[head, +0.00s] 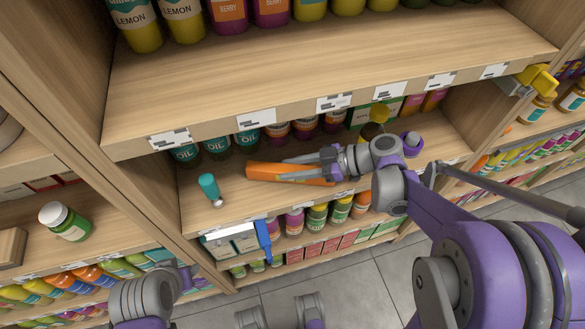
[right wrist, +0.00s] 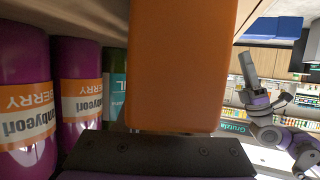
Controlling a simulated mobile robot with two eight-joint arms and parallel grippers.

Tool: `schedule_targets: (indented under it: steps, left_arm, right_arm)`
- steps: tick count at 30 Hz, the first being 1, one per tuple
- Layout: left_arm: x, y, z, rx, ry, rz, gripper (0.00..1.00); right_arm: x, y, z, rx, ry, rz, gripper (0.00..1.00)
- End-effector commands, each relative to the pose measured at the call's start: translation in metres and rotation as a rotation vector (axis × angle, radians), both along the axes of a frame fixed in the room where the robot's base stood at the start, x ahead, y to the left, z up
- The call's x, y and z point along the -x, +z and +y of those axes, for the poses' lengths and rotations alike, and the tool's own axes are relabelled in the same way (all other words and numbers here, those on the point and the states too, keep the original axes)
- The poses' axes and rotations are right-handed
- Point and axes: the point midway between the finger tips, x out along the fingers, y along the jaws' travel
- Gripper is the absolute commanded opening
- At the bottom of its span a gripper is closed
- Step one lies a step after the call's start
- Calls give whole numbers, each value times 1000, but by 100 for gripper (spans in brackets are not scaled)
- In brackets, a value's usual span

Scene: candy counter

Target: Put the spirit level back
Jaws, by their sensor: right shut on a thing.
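The spirit level is an orange bar (head: 262,172) at the middle shelf, its long side running left to right in the head view. My right gripper (head: 290,168) is shut on it, coming in from the right. In the right wrist view the orange bar (right wrist: 180,65) fills the middle, close to the camera; its far end is hidden. I cannot tell whether the bar touches the shelf board. Part of my left arm (head: 147,296) shows at the lower left of the head view, and its jaws cannot be made out.
Oil bottles (head: 185,152) and berry bottles (right wrist: 85,95) stand behind. The upper shelf edge (head: 290,112) overhangs.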

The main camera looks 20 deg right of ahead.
Motion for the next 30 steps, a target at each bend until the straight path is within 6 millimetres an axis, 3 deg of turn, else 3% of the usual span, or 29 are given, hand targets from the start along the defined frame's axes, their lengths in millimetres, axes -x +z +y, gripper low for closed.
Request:
schedule_targets:
  steps: [10,11,15,26,30]
  left_arm:
    - [0,-3,0,0,0,1,44]
    - [0,-2,0,0,0,1,44]
    - [0,-2,0,0,0,1,44]
    - [0,1,0,0,0,0,44]
    - [0,3,0,0,0,-1,44]
  right_arm:
    - [0,-5,0,-1,0,0,0]
    - [0,-4,0,0,0,0,41]
    - [0,-4,0,0,0,0,66]
    - [0,1,0,0,0,0,67]
    - [5,6,-17,1,-4,1,67]
